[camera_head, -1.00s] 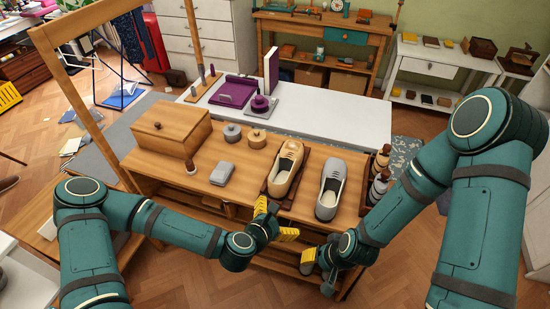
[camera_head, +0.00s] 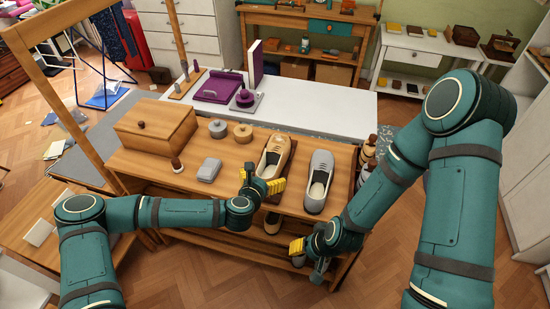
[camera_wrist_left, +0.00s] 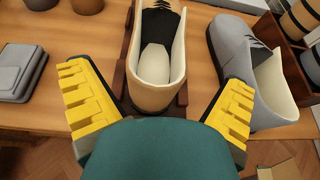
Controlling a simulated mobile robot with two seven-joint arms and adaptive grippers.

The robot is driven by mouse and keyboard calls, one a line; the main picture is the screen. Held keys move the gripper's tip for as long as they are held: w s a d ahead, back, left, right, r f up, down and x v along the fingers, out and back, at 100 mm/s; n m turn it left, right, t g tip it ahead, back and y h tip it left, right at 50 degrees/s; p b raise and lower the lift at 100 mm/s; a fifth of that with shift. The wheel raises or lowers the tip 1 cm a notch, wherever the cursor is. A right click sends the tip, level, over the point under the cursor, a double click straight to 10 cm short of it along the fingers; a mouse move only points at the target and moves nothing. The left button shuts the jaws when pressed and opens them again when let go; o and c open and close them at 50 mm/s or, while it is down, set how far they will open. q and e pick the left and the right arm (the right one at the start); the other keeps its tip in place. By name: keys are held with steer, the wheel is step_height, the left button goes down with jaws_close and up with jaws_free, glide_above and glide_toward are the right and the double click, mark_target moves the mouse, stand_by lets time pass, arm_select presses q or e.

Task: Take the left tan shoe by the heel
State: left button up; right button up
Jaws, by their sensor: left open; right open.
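The left tan shoe (camera_head: 275,152) lies on the wooden bench, heel toward me, on a dark brown rack. In the left wrist view its heel (camera_wrist_left: 154,98) and pale insole show between the fingers. My left gripper (camera_head: 263,178) is open at the heel, with a yellow finger on either side. Gaps show between both fingers and the heel, so it is not gripped. A grey shoe (camera_head: 318,185) lies just right of the tan shoe. My right gripper (camera_head: 308,258) is open and lower, at the bench's front edge; I see nothing in it.
A grey case (camera_head: 209,170), a wooden box (camera_head: 156,127) and two round tins stand to the left on the bench. Several bottles (camera_head: 367,155) stand at its right end, partly behind my right arm. A white table (camera_head: 330,105) stands behind.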

mark_target(267, 171)
arm_select(q)
steer(key=x, duration=0.4)
steer(key=shift+w+f, duration=0.15)
steer(key=shift+w, duration=0.15)
steer(key=c, duration=1.3)
